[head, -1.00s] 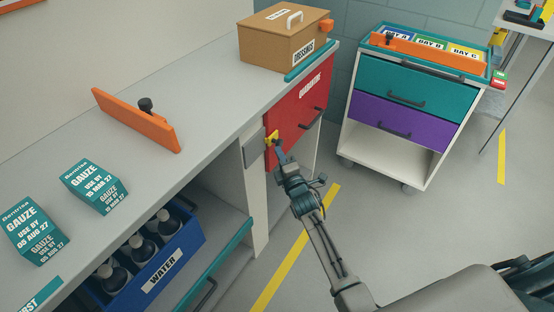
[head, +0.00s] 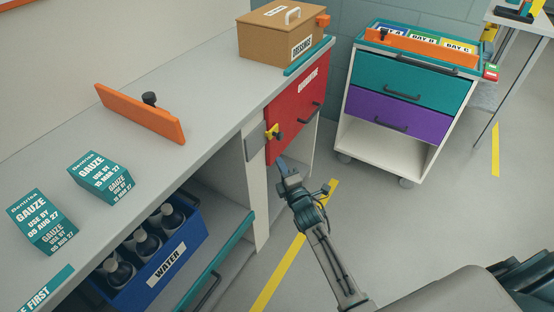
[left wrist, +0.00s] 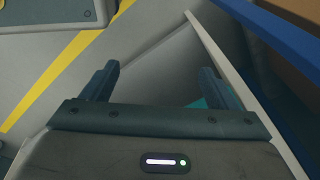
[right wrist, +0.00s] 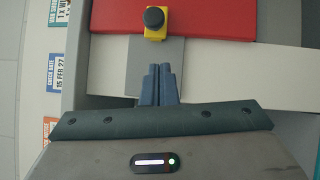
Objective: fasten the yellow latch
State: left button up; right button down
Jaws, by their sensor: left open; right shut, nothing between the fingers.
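The yellow latch (head: 272,132) with a dark knob sits at the left edge of the red quarantine door (head: 297,112), beside a grey plate (head: 254,146) on the cabinet post. In the right wrist view the latch (right wrist: 155,24) lies on the red panel, above the grey plate (right wrist: 154,66). My right gripper (head: 281,163) is shut and empty, just below and apart from the latch; its fingertips (right wrist: 160,68) are in front of the grey plate. My left gripper (left wrist: 158,80) is open and empty, over the floor near a pale panel edge.
The worktop (head: 200,110) holds gauze boxes (head: 100,178), an orange board (head: 140,114) and a dressings box (head: 282,38). A blue water crate (head: 165,262) stands on the shelf below. A drawer trolley (head: 408,85) stands at the right, with clear floor in front.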

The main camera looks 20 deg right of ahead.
pick_arm(q)
jog(key=shift+w+d+r+b, duration=0.15)
jog(key=shift+w+r, duration=0.3)
jog(key=shift+r, duration=0.25)
jog(key=shift+w+d+r+b, duration=0.2)
jog(key=shift+w+r, duration=0.25)
jog(key=shift+r, duration=0.3)
jog(key=shift+w+d+r+b, duration=0.15)
jog(key=shift+w+r, duration=0.3)
jog(key=shift+r, duration=0.25)
pick_arm(e)
jog(key=s, duration=0.6)
jog(key=shift+s+f, duration=0.2)
jog(key=shift+s, duration=0.05)
